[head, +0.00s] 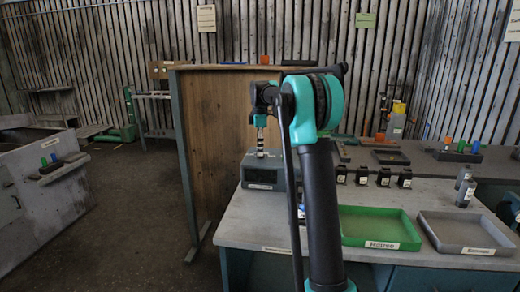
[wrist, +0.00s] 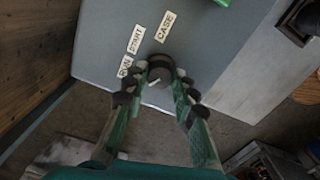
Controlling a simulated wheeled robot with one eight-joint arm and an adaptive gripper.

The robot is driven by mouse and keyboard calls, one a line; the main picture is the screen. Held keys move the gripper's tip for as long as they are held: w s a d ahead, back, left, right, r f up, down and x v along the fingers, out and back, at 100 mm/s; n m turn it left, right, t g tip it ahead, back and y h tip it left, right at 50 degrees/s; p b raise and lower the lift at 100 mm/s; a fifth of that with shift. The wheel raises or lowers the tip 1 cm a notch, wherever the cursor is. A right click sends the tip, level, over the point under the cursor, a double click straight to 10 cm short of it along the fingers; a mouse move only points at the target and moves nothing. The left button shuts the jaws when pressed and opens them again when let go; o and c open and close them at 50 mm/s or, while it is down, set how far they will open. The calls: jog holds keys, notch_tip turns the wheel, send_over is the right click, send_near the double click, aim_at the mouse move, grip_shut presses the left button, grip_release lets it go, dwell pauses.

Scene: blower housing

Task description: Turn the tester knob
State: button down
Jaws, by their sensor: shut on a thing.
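The tester (head: 264,174) is a grey box on the left end of the workbench in the head view. In the wrist view its grey face (wrist: 105,50) fills the upper middle. The dark round knob (wrist: 160,68) carries a pale pointer mark, and labels reading RUN, START and CASE lie around it. The pointer mark's exact direction is hard to tell. My gripper (wrist: 161,80) has its green fingers on either side of the knob and is shut on it. In the head view my gripper (head: 260,146) points down at the tester top; the knob is hidden there.
A green tray (head: 381,246) and a grey tray (head: 443,248) lie on the bench to the right. Several small black blocks (head: 384,177) stand behind them. A wooden panel (head: 218,130) rises left of the tester. Open floor (head: 130,200) lies further left.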

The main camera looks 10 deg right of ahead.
jog(key=shift+n, duration=0.8)
jog(key=c, duration=1.2)
grip_release()
notch_tip(320, 180, up, 12)
